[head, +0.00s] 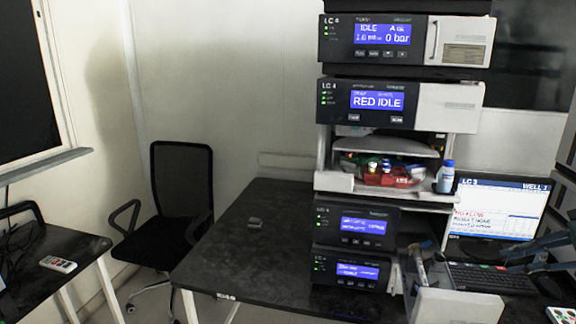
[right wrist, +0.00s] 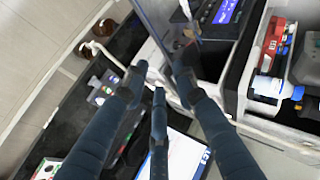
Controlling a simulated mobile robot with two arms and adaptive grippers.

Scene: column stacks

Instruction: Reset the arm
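My right gripper (head: 512,257) reaches in from the right edge of the head view, in front of the monitor and keyboard. In the right wrist view its dark blue fingers (right wrist: 158,82) are spread apart, with a gap between the tips. A dark slab (right wrist: 152,22) shows beyond the fingertips. I see no object held between them. My left gripper is not in the head view.
An instrument stack (head: 357,228) with blue displays and a bay of bottles stands left of my right gripper. A monitor (head: 500,205) and keyboard (head: 490,277) are close to it. The black table (head: 250,250) is mostly clear left of the stack. A chair (head: 180,185) stands farther left.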

